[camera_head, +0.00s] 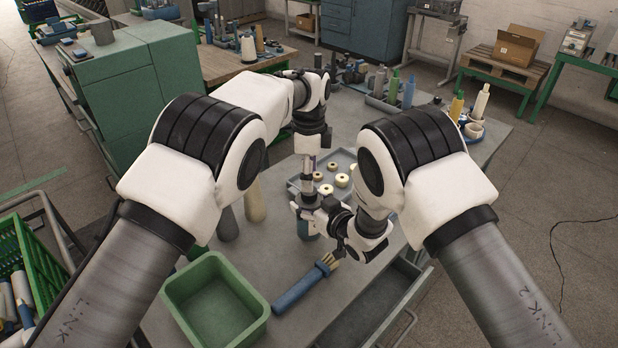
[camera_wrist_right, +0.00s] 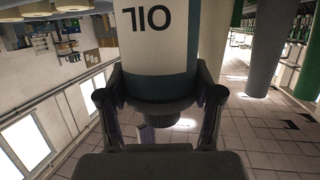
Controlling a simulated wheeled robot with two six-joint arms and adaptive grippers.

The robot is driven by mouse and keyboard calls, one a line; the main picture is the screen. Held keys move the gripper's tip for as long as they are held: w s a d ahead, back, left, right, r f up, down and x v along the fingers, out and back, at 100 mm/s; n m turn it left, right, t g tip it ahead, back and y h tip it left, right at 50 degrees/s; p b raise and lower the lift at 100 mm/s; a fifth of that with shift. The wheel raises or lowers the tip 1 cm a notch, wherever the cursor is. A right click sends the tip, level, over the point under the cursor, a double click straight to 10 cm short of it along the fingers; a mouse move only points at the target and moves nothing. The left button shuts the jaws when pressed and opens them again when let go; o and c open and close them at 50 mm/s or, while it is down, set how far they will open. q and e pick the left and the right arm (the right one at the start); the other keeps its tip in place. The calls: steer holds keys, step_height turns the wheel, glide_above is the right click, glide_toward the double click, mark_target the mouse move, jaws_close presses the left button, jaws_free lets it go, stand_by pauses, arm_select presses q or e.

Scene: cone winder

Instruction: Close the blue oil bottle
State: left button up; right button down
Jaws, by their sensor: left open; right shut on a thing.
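The blue oil bottle (camera_head: 306,231) stands near the middle of the table, mostly hidden by my grippers in the head view. In the right wrist view, which is upside down, its pale label (camera_wrist_right: 158,35) with dark print and its dark ribbed top part (camera_wrist_right: 165,119) show. My right gripper (camera_head: 312,212) is shut on the bottle, one finger on each side near its top end. My left gripper (camera_head: 309,182) points down directly above the bottle. It is open; its fingertips are small and partly hidden. I cannot make out a separate cap.
A green bin (camera_head: 167,291) stands at the front left, with a blue-handled brush (camera_head: 300,290) to its right. A tray (camera_head: 293,187) of several pale rings lies behind the grippers. An open drawer (camera_head: 407,268) is at the front right. Bottles and cones stand farther back.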

arm_select(q)
steer(key=shift+c, duration=0.3)
steer(key=n, duration=0.5)
steer(key=shift+s, duration=0.15)
steer(key=n, duration=0.6)
steer(key=shift+r, duration=0.25)
steer(key=n, duration=0.3)
steer(key=shift+r, duration=0.2)
steer(key=n, duration=0.2)
steer(key=r+n, duration=0.1)
steer(key=n, duration=0.1)
steer(key=shift+n, duration=0.3)
steer(key=shift+r+n, duration=0.45)
steer(key=shift+n, duration=0.05)
steer(key=shift+r, duration=0.3)
steer(key=shift+f, duration=0.1)
